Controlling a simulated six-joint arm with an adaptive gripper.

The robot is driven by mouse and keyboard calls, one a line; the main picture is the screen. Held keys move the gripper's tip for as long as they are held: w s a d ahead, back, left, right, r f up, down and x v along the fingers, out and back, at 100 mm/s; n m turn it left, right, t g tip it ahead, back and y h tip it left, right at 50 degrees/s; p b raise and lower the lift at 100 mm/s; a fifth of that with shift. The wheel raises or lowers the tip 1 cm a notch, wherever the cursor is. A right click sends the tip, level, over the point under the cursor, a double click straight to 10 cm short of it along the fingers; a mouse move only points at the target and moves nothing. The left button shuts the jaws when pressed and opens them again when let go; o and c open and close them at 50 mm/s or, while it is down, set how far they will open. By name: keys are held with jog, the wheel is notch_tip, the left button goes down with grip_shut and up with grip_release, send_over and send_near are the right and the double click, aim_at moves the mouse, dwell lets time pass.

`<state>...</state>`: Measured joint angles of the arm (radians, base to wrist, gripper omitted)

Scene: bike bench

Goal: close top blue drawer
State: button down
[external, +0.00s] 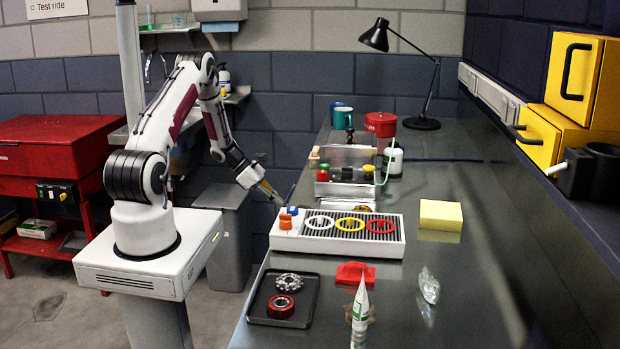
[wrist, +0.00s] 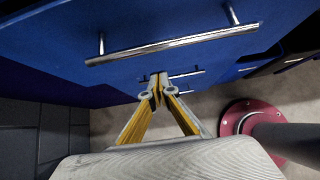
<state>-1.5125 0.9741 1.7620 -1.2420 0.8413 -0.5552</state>
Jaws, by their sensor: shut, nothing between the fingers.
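A blue drawer front (wrist: 60,52) with a long silver bar handle (wrist: 172,45) fills the upper part of the wrist view. Lower and farther off, a second, smaller-looking silver handle (wrist: 186,74) shows behind my fingertips. How far the top drawer stands out is hard to tell. My gripper (wrist: 159,77) is shut and empty, its yellow-sided fingers together just below the long handle in the picture; contact cannot be made out. In the external view my gripper (external: 279,201) is at the left edge of the bench, and the drawers are hidden.
The bench (external: 462,270) carries a grey tray with coloured rings (external: 350,222), a black parts tray (external: 258,318), a tube (external: 360,315) and a yellow block (external: 440,215). A grey bin (external: 231,240) stands beside my base. A grey post on a dark red disc (wrist: 238,112) shows at right.

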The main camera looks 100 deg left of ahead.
jog(key=shift+w+f, duration=0.15)
jog(key=shift+w, duration=2)
jog(key=shift+w, duration=2.5)
jog(key=s+f+v, duration=0.2)
jog(key=v, duration=1.1)
jog(key=shift+s, duration=0.3)
jog(key=shift+f, duration=0.1)
